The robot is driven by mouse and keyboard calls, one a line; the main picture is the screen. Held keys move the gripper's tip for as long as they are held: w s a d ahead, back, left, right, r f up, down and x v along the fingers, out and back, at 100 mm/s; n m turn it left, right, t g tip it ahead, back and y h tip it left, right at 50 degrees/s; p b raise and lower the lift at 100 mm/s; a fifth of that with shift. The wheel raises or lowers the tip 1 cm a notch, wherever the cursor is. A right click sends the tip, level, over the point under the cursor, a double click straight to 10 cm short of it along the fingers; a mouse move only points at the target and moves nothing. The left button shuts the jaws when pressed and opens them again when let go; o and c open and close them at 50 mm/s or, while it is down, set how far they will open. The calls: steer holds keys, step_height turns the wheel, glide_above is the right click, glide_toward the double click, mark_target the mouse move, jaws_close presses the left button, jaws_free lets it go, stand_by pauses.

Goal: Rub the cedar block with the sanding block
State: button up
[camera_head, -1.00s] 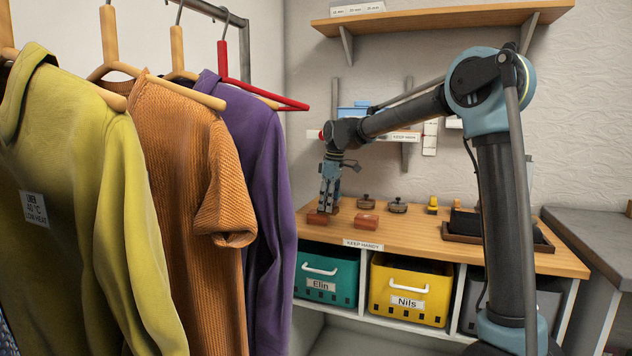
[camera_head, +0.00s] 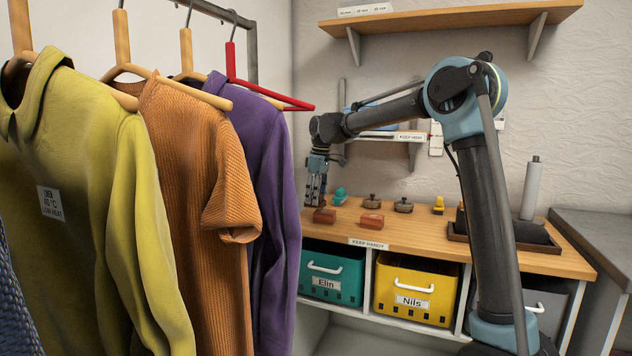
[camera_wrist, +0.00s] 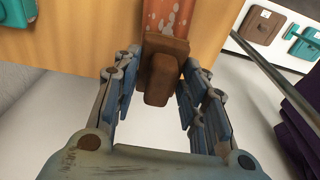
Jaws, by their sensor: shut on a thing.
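My gripper (camera_head: 316,203) is low over the left end of the wooden counter. In the wrist view its fingers (camera_wrist: 157,88) are shut on the brown sanding block (camera_wrist: 160,75). An orange-red block with pale specks, seemingly the cedar block (camera_wrist: 166,16), lies on the counter just beyond it. The sanding block overlaps the near end of the cedar block in that view; I cannot tell whether they touch. In the head view a reddish-brown block (camera_head: 325,216) shows at the fingertips, too small to tell which it is.
Another reddish block (camera_head: 372,221) lies to the right on the counter (camera_head: 450,236). Two dark round-knobbed items (camera_head: 403,205), a teal item (camera_head: 340,196) and a yellow item (camera_head: 438,205) stand behind. Clothes, including a purple garment (camera_head: 268,170), hang close on the left.

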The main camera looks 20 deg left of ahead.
steer(key=shift+r, duration=3.2)
steer(key=shift+d, duration=0.1)
